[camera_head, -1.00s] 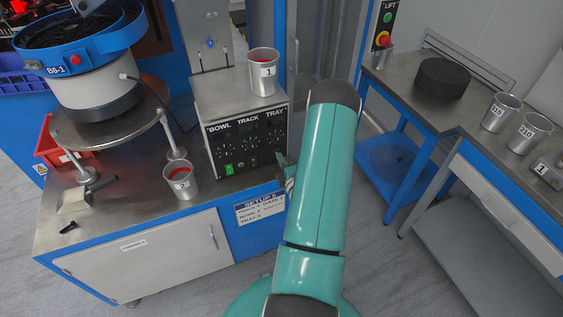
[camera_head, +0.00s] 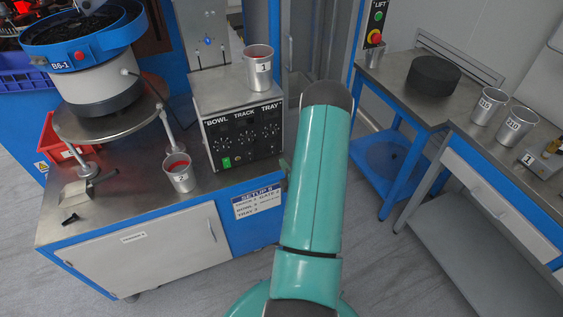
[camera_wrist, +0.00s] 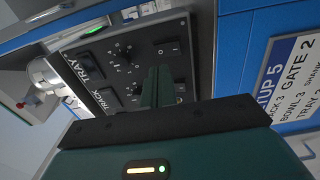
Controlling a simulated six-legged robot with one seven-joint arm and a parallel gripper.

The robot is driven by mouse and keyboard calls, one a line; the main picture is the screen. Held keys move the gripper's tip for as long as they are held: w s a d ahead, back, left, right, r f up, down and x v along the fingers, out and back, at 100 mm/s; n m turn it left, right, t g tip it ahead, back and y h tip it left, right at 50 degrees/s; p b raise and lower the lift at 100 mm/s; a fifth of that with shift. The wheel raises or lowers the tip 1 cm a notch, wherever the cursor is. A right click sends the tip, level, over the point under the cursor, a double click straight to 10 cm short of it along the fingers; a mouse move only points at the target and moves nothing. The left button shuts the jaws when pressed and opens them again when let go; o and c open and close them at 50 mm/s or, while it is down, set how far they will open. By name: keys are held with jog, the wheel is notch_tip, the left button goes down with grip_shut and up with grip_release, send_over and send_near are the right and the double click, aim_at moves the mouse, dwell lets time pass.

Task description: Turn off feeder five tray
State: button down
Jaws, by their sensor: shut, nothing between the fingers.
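The control box (camera_head: 243,137) with a black panel lettered BOWL, TRACK and TRAY stands on the bench in the head view. A green-lit switch (camera_head: 226,162) is at its lower left. In the wrist view the panel appears rotated, with the TRAY lettering (camera_wrist: 88,66), a knob (camera_wrist: 124,54) and a black rocker switch (camera_wrist: 168,47) in the TRAY section. I cannot tell the rocker's position. My gripper (camera_wrist: 158,88) is shut and empty, in front of the panel and overlapping its TRACK part. Contact cannot be told. In the head view my arm mostly hides the gripper.
A SETUP 5 sign (camera_head: 258,200) is on the bench front. A cup marked 1 (camera_head: 258,72) stands on the box, and a cup marked 2 (camera_head: 180,172) is left of it. A feeder bowl (camera_head: 78,45) is at left. A side table (camera_head: 400,98) stands at right, with floor between.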

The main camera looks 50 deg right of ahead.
jog(key=v, duration=0.6)
jog(key=shift+s+a+r, duration=0.15)
jog(key=shift+s+r, duration=0.1)
jog(key=shift+r, duration=0.05)
jog(key=w+a+r+m+g+y, duration=0.2)
jog(key=w+a+r+y, duration=0.1)
jog(key=w+r, duration=0.85)
jog(key=w+a+r+m+g+y, duration=0.1)
jog(key=w+a+r+m+g, duration=0.3)
jog(key=a+r, duration=0.55)
jog(key=s+a+r+m+g+y, duration=0.15)
jog(key=a+r, duration=0.25)
jog(key=a, duration=0.4)
jog(key=s+a+r+m+y, duration=0.1)
jog(key=s+a+r+m, duration=0.2)
jog(key=a, duration=0.5)
jog(key=s+a+r+m+g+y, duration=0.1)
jog(key=s+a+r, duration=0.4)
jog(key=s+a, duration=0.5)
jog(key=shift+s+a+g+y, duration=0.3)
jog(key=shift+s+g+y, duration=0.45)
jog(key=shift+s, duration=0.25)
